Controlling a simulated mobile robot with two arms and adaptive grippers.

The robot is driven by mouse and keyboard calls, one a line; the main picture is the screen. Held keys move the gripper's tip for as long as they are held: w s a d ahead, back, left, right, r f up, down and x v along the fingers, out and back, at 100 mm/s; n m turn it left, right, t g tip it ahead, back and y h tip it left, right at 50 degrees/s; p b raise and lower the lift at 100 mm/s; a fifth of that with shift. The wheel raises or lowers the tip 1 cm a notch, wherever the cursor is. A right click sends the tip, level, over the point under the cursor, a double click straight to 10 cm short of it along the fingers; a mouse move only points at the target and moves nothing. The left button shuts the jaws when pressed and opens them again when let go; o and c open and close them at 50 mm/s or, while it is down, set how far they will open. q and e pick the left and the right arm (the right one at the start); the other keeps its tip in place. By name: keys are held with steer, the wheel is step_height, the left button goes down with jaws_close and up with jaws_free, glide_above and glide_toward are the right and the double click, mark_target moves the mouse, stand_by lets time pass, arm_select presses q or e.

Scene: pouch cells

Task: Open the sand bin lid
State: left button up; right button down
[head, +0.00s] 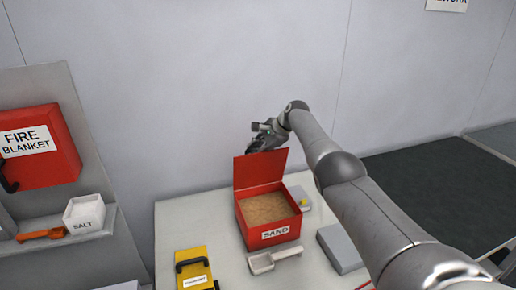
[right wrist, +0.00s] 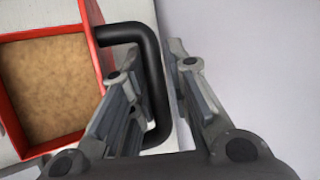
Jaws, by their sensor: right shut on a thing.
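The red sand bin (head: 270,242) stands on the white table with its lid (head: 260,169) raised roughly upright at the back. Tan sand (head: 267,208) shows inside, and also at the left of the right wrist view (right wrist: 48,92). My right gripper (head: 258,143) is behind the lid's upper part, its fingers partly hidden in the head view. In the right wrist view, the lid's black handle (right wrist: 150,62) runs between the fingers of my right gripper (right wrist: 155,65), which is shut on it. My left gripper is not in view.
A pale scoop (head: 262,262) lies before the bin, a yellow case (head: 195,262) at its left. A grey box (head: 340,248) lies to the right, near my right arm. A fire blanket box (head: 45,165) and salt container (head: 86,214) are at left. The wall is close behind.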

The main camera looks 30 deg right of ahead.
steer(key=shift+w+r, duration=0.45)
steer(key=shift+r, duration=0.15)
steer(key=c, duration=1.7)
jaws_free()
steer(key=shift+w+f, duration=0.15)
steer(key=shift+f, duration=0.2)
steer(key=shift+d+f, duration=0.1)
steer(key=shift+f, duration=0.05)
steer(key=shift+s+d+r, duration=0.1)
steer(key=shift+s+r, duration=0.1)
steer(key=shift+r, duration=0.05)
steer(key=v, duration=1.1)
steer(key=shift+s+r, duration=0.15)
steer(key=shift+s, duration=0.05)
